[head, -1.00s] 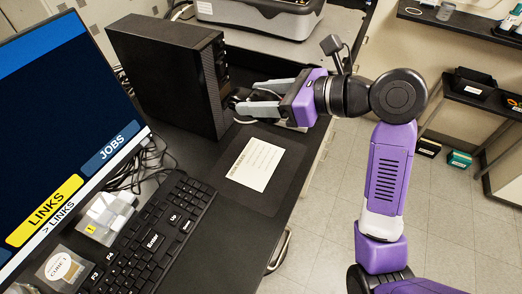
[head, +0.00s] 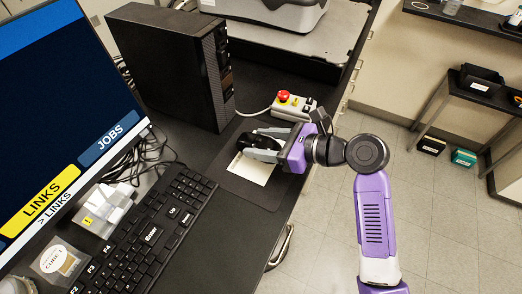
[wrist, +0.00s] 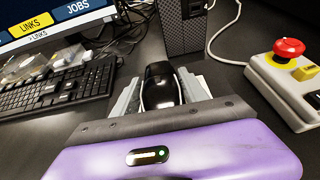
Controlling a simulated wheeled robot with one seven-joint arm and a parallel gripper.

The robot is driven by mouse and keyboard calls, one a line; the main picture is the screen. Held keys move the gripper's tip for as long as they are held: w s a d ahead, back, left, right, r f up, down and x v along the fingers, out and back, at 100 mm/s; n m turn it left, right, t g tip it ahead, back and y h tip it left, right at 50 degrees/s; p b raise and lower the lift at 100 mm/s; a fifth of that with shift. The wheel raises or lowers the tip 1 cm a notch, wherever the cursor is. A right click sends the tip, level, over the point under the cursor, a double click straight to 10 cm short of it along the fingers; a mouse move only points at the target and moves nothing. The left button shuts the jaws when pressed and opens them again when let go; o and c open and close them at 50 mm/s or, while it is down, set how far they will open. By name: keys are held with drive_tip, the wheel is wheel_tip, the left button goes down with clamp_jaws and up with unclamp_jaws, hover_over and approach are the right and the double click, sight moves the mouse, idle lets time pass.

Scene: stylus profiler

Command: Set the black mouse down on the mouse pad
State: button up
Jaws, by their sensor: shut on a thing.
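The black mouse (wrist: 160,85) is between the two fingers of my gripper (wrist: 160,98) in the wrist view. In the head view my gripper (head: 262,143) is shut on the mouse (head: 254,139), over the far part of the dark mouse pad (head: 236,186). A white printed sheet (head: 251,172) lies on the pad, partly hidden under my gripper. I cannot tell whether the mouse touches the pad or hangs just above it.
A black computer tower (head: 170,65) stands behind. A control box with a red button (head: 284,96) is beyond my gripper. A keyboard (head: 150,235) and monitor (head: 60,110) are at left. The desk's right edge drops to the floor.

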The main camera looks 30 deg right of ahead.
drive_tip(key=shift+f, duration=1.6)
drive_tip(key=shift+f, duration=0.15)
drive_tip(key=o, duration=1.4)
drive_tip(key=shift+s+d+r, duration=0.25)
drive_tip(key=shift+r, duration=0.05)
drive_tip(key=v, duration=1.1)
drive_tip(key=shift+s+r, duration=0.1)
drive_tip(key=shift+s, duration=0.05)
